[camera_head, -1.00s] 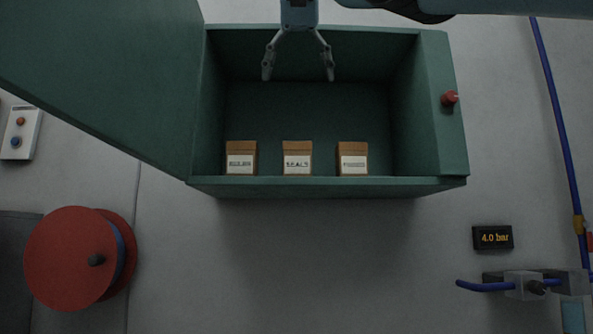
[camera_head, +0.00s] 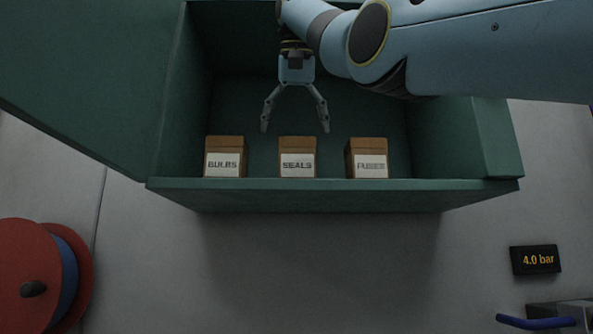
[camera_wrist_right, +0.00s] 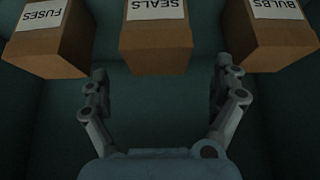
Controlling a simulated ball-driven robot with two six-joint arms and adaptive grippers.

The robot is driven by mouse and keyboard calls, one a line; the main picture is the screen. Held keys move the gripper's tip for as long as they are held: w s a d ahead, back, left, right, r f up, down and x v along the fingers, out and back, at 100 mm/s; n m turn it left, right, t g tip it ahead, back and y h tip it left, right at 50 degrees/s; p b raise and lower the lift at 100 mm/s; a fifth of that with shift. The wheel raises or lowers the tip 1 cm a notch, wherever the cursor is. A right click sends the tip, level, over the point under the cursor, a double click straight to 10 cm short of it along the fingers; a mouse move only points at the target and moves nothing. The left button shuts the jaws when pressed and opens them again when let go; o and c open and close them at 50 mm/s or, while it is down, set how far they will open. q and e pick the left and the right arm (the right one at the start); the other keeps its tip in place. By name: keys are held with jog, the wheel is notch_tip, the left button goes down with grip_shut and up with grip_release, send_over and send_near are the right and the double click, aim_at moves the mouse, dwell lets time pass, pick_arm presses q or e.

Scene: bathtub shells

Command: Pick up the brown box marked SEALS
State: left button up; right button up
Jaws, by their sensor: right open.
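The brown SEALS box (camera_head: 297,147) stands in the middle of a row of three boxes at the front of the open green cabinet (camera_head: 330,188). Its white label faces out. My right gripper (camera_head: 295,128) is open and empty just above and behind the SEALS box, its fingers pointing down. In the right wrist view the SEALS box (camera_wrist_right: 157,45) lies ahead, centred between the open fingers (camera_wrist_right: 160,80), which do not visibly touch it. My left gripper is not in view.
The BULBS box (camera_head: 225,146) stands to the left and the FUSES box (camera_head: 367,149) to the right, with gaps between. The cabinet's open door (camera_head: 80,80) is on the left. A red reel (camera_head: 30,275) and a pressure display (camera_head: 535,259) are outside the cabinet.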

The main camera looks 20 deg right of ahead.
aim_at(297, 140)
jog(key=x, duration=0.3)
jog(key=shift+s+d+f, duration=0.15)
jog(key=shift+s+f, duration=0.05)
jog(key=shift+f, duration=0.1)
jog(key=shift+w+d+f+p, duration=0.15)
jog(key=shift+w+f+p, duration=0.4)
jog(key=shift+p, duration=0.15)
jog(key=shift+w+f, duration=0.1)
jog(key=shift+f, duration=0.05)
jog(key=shift+c, duration=1.5)
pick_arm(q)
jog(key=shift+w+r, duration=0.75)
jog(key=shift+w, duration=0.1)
pick_arm(e)
jog(key=c, duration=1.1)
